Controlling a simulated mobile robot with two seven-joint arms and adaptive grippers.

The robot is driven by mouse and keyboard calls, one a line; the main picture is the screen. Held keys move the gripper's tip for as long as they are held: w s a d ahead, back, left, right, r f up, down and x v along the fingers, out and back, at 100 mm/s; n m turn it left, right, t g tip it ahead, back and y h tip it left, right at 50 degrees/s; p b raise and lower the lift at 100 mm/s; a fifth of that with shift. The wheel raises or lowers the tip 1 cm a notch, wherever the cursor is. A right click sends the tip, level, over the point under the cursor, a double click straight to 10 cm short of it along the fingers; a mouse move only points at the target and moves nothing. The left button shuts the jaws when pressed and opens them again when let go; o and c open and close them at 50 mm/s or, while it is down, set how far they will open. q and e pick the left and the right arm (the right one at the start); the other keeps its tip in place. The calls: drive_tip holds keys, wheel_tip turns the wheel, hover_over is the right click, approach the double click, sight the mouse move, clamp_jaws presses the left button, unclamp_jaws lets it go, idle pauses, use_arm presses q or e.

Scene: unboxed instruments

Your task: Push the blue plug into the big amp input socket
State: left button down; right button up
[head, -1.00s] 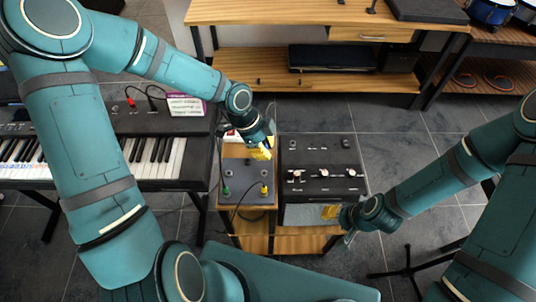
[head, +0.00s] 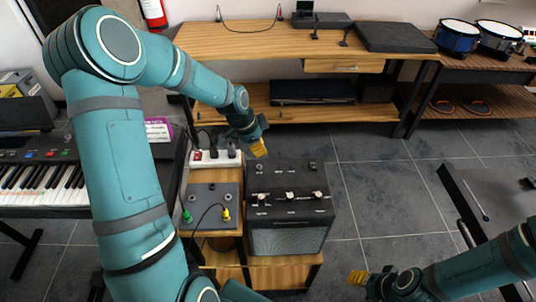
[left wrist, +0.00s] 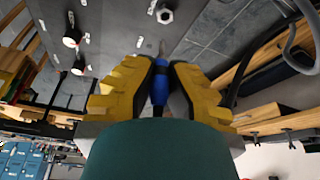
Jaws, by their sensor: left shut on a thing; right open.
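My left gripper (head: 258,148) is shut on the blue plug (left wrist: 159,88), which sits between its yellow fingers in the left wrist view with its metal tip pointing forward. In the head view, the gripper hovers by the back-left edge of the black amp (head: 322,205) and hides the plug. The amp's dark panel is close ahead in the left wrist view, with a hexagonal socket (left wrist: 165,15) beyond the plug tip. The tip appears apart from the socket. My right gripper (head: 358,278) is open and empty, low and right of the amp.
A grey box (head: 228,195) with a green plug (head: 187,215) and a yellow plug (head: 226,214) stands left of the amp. A white power strip (head: 215,158) lies behind it. A keyboard (head: 40,195) is at left.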

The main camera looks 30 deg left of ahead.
use_arm(q)
drive_tip(key=b, duration=0.4)
hover_over(261, 167)
drive_tip(key=shift+s+a+f, duration=0.1)
drive_tip(key=shift+s+f, duration=0.1)
drive_tip(key=shift+f, duration=1.15)
drive_tip(key=shift+s+a+f, duration=0.1)
drive_tip(key=shift+s+f, duration=0.05)
drive_tip(key=shift+f, duration=1.15)
drive_tip(key=shift+s, duration=0.1)
drive_tip(key=shift+f+b, duration=0.65)
drive_tip(key=shift+f, duration=0.5)
drive_tip(key=c, duration=1.1)
unclamp_jaws()
drive_tip(key=shift+o, duration=0.2)
